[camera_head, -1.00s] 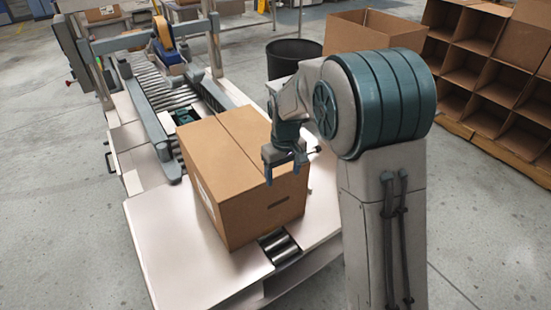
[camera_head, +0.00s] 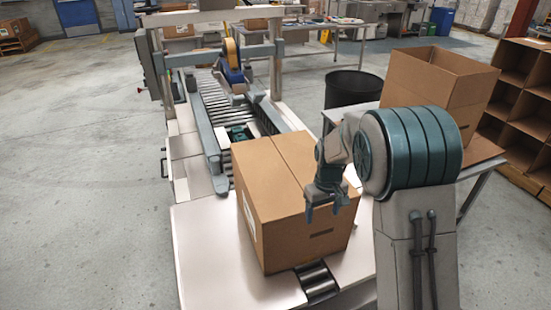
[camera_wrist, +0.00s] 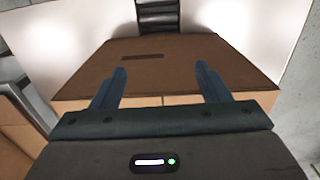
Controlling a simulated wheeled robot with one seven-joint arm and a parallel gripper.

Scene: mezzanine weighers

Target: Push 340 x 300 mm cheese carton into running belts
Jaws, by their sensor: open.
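The closed brown cheese carton (camera_head: 275,195) stands upright on the pale infeed table (camera_head: 215,265), in front of the belt machine. A dark hand slot shows on its near face. My gripper (camera_head: 325,208) is at the upper near edge of the carton, on its right side. In the wrist view my gripper (camera_wrist: 160,82) has its two fingers wide apart over the carton (camera_wrist: 190,52), with nothing held between them. I cannot tell whether the fingers touch it. The running belts (camera_head: 240,136) lie just beyond the carton, partly hidden by it.
Guide rails flank a roller conveyor (camera_head: 217,100) under a frame with a tape head (camera_head: 232,55). Short rollers (camera_head: 316,280) are set in the table's near end. An open carton (camera_head: 435,85) and a black bin (camera_head: 352,88) stand to the right. Floor at left is clear.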

